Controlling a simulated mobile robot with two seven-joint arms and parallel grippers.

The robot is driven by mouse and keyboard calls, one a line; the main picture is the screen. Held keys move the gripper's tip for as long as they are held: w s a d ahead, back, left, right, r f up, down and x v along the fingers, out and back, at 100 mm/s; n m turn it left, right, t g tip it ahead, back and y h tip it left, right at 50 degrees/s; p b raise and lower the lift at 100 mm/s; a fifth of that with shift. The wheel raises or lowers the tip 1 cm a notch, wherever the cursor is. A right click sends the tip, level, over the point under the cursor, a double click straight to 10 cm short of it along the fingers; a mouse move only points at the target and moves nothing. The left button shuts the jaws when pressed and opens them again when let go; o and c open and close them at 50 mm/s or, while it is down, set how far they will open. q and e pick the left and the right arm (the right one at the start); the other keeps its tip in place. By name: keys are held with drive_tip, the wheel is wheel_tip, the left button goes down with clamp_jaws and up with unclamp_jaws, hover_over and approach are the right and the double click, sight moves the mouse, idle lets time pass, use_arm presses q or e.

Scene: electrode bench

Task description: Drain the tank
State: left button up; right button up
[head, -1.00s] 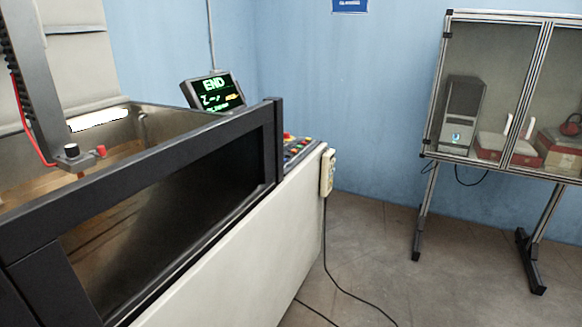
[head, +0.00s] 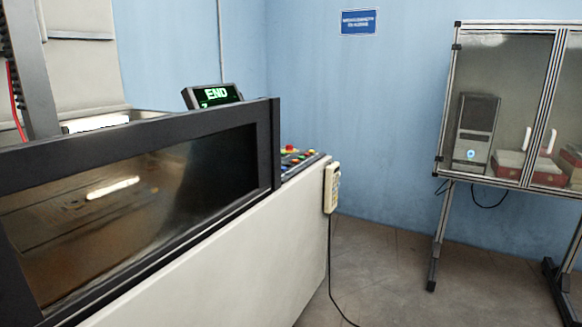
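The tank (head: 140,143) fills the left side of the head view, with a dark frame around a glass front window (head: 190,180). Brownish content and a bright reflection show through the glass; I cannot tell the liquid level. A display (head: 214,96) behind the frame reads "END" in green, its lower part hidden. A control panel (head: 296,158) with red, yellow and green buttons sits at the tank's right end. A pale handheld remote (head: 331,188) hangs on the corner below it. Neither of my grippers is in view.
A glass-fronted cabinet (head: 450,100) on metal legs stands at the right, with a computer tower (head: 477,125) and red-and-white boxes inside. Tiled floor (head: 400,270) is open between tank and cabinet. A cable hangs from the remote. A blue sign (head: 360,22) is on the wall.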

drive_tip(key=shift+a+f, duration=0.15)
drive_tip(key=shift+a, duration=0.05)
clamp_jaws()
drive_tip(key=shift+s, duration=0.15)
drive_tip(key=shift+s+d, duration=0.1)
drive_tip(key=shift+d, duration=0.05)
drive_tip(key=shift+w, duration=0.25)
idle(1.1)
